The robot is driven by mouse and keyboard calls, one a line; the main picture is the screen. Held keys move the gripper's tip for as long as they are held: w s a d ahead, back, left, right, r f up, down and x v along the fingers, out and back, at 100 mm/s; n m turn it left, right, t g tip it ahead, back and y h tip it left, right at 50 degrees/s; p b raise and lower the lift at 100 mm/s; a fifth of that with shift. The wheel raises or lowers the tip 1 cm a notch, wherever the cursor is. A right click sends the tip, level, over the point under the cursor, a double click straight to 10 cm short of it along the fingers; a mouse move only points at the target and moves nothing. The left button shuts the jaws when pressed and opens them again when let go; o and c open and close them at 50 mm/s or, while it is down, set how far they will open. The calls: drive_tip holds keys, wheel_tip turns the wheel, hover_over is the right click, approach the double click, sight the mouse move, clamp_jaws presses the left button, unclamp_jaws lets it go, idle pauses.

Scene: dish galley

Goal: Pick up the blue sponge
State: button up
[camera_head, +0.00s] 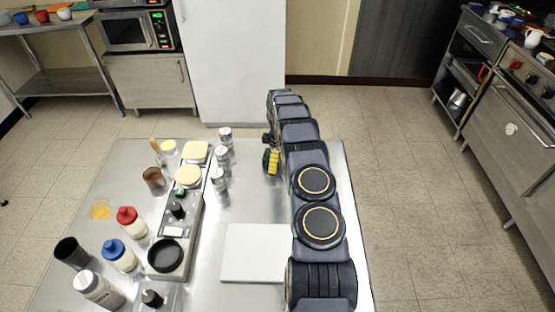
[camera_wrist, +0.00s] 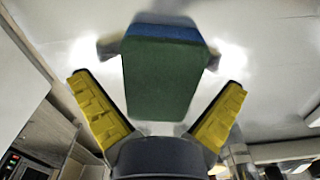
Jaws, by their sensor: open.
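The blue sponge (camera_wrist: 160,70) shows in the wrist view as a block with a large green face towards the camera and a blue strip (camera_wrist: 163,33) along its top edge. My gripper (camera_wrist: 158,84) is open, with its two yellow ridged finger pads spread on either side of the sponge. A gap shows between each pad and the sponge. In the head view my gripper (camera_head: 272,161) is low over the metal table, at the far end of my arm. A dark green patch beside the yellow pad there may be the sponge, but it is mostly hidden.
Shakers (camera_head: 222,157) stand left of my gripper on the metal table (camera_head: 250,200). A white board (camera_head: 255,252) lies nearer. Bottles with red (camera_head: 127,216) and blue (camera_head: 114,249) caps, a dark cup (camera_head: 70,252) and a small black pan (camera_head: 165,255) are at the left.

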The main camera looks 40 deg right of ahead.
drive_tip(key=c, duration=0.8)
drive_tip(key=shift+c, duration=0.2)
drive_tip(key=shift+r, duration=0.1)
